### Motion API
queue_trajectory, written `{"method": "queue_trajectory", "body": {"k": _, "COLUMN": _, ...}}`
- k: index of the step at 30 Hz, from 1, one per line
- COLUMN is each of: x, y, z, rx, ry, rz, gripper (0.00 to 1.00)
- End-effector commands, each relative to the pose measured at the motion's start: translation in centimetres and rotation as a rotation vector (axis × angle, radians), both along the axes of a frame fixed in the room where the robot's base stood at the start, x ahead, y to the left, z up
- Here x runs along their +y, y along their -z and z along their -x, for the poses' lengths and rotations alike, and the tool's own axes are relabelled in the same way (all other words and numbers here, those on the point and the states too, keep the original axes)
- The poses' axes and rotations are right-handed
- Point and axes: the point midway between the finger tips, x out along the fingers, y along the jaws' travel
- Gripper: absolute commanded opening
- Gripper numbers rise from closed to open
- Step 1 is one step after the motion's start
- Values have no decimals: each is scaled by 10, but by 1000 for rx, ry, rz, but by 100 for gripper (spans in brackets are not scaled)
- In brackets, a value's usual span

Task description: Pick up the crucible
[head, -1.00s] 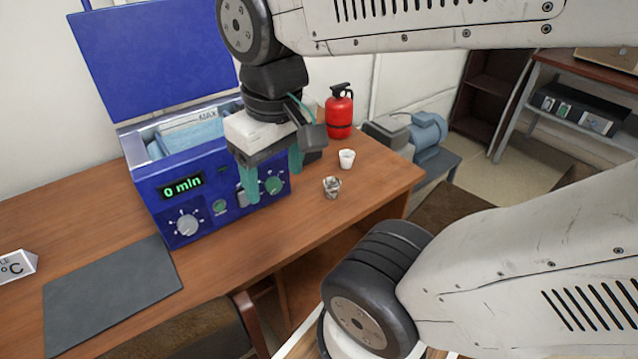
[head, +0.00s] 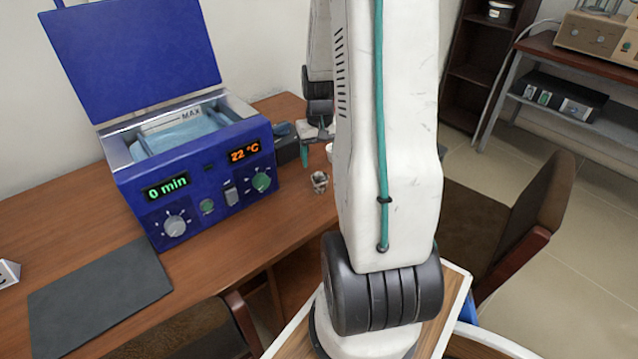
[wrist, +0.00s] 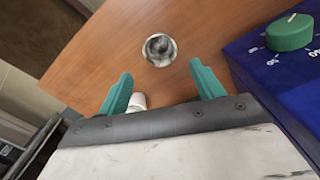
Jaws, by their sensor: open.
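A small white cup, which looks like the crucible, stands on the wooden table. In the head view only a sliver of it (head: 329,150) shows beside my arm. In the wrist view the white cup (wrist: 138,101) shows near the left finger, partly hidden by my gripper's body. A small shiny grey cup-like thing (head: 319,182) stands nearer the table's front edge; it also shows in the wrist view (wrist: 159,49), beyond the fingertips. My gripper (wrist: 161,72) is open, with nothing held between its teal fingers. In the head view my gripper (head: 317,143) is partly hidden behind my arm.
A blue bath (head: 207,190) with a raised lid (head: 135,60) stands left of my gripper; its green knob (wrist: 289,32) is close on the right in the wrist view. A dark grey mat (head: 100,297) lies at the table's front left. A chair (head: 535,215) stands at right.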

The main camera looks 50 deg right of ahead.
Motion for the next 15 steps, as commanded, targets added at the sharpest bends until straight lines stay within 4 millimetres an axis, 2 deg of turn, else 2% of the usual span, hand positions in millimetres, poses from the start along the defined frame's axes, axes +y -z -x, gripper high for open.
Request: {"method": "queue_trajectory", "body": {"k": 15, "x": 6, "y": 66, "z": 6, "rx": 3, "ry": 2, "rz": -3, "gripper": 67}}
